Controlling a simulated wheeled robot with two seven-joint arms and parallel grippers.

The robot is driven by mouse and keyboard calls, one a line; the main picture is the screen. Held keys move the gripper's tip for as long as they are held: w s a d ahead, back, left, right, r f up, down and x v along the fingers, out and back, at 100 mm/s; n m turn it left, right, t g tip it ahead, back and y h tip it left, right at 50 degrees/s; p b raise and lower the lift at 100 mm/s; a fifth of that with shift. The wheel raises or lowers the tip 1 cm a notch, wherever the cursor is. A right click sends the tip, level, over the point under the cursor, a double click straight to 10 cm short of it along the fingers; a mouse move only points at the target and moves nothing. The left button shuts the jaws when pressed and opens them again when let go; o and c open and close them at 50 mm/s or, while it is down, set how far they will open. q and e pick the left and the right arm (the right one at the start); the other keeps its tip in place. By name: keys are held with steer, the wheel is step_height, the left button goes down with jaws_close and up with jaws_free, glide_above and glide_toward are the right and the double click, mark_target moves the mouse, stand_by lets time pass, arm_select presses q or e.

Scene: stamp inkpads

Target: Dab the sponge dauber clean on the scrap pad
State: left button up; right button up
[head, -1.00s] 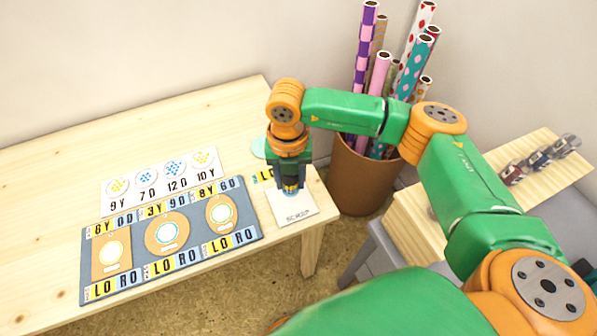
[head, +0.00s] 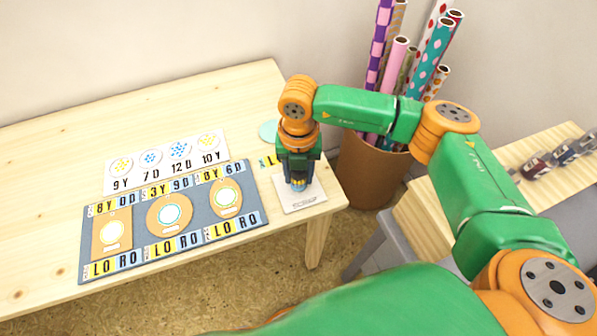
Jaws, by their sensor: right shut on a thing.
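The white scrap pad (head: 312,196) lies at the right front corner of the wooden table, with "SCRAP" lettering on its near edge. My right gripper (head: 299,184) points straight down over it and is shut on the sponge dauber (head: 299,187). Only a small blue and yellow bit of the dauber shows below the jaws. Its tip is at or just above the pad; I cannot tell if it touches. My left gripper is out of view.
A grey mat (head: 137,246) with three tan pieces lies left of the pad. Behind it is a white card (head: 138,179) with dotted circles. A pale green disc (head: 268,131) lies behind my gripper. A brown bin (head: 367,172) of paper rolls stands right of the table.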

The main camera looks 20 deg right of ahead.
steer(key=shift+f+b, duration=0.55)
stand_by(0.9)
steer(key=shift+r, duration=0.15)
steer(key=shift+r+p, duration=0.45)
step_height(320, 180, up, 5)
steer(key=p, duration=0.3)
steer(key=shift+f, duration=0.15)
steer(key=shift+f, duration=0.2)
step_height(320, 180, down, 4)
steer(key=b, duration=0.4)
steer(key=shift+f, duration=0.2)
steer(key=shift+f+b, duration=0.55)
steer(key=shift+b, duration=0.1)
stand_by(1.8)
